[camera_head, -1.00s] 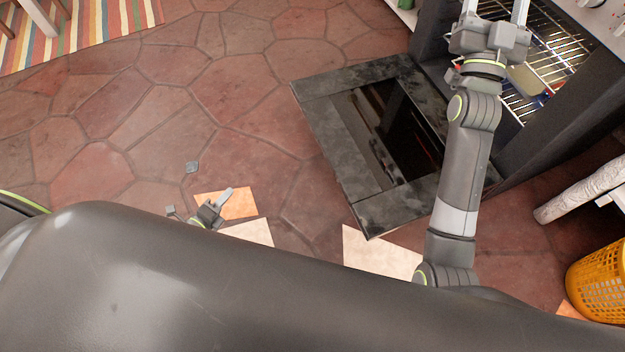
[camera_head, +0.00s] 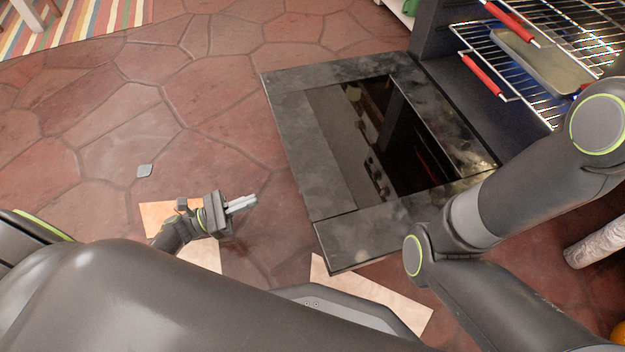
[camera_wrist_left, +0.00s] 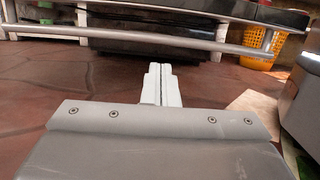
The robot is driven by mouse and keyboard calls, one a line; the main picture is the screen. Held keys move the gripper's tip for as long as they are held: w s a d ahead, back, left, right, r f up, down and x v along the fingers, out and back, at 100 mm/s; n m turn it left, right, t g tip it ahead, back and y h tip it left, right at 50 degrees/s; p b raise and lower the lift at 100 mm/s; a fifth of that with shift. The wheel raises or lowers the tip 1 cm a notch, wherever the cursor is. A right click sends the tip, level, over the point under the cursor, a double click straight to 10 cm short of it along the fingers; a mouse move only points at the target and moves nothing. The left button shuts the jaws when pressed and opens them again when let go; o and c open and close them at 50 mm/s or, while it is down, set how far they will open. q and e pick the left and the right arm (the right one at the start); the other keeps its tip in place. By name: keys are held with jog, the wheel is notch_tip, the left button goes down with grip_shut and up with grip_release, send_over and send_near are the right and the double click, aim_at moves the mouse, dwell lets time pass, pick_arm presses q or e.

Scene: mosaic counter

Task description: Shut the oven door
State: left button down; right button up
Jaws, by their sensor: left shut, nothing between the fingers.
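The oven door (camera_head: 290,110) is open. It is folded down flat in front of the oven, a dark panel with a glossy window. The oven (camera_head: 435,40) stands at the upper right with its racks exposed. My left gripper (camera_head: 256,201) is shut and empty, low over the floor left of the door, with its fingers pointing toward the door's near-left edge and a gap between. In the left wrist view the closed fingers (camera_wrist_left: 161,84) point at a grey horizontal bar (camera_wrist_left: 190,41) below a dark slab. My right arm reaches past the right edge; its gripper is out of view.
Wire racks (camera_head: 500,75) with red-tipped edges and a tray (camera_head: 545,62) are inside the oven. A pale roll (camera_head: 590,245) lies at the right. A yellow basket (camera_wrist_left: 268,48) shows in the left wrist view. The tiled floor left of the door is mostly clear.

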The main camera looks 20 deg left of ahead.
pick_arm(q)
jog(key=w+d+r+b, duration=0.1)
jog(key=w+d+r, duration=0.5)
jog(key=d, duration=0.2)
jog(key=shift+w+d+m, duration=0.2)
jog(key=shift+d+m, duration=0.1)
jog(key=shift+r, duration=0.15)
dwell(0.6)
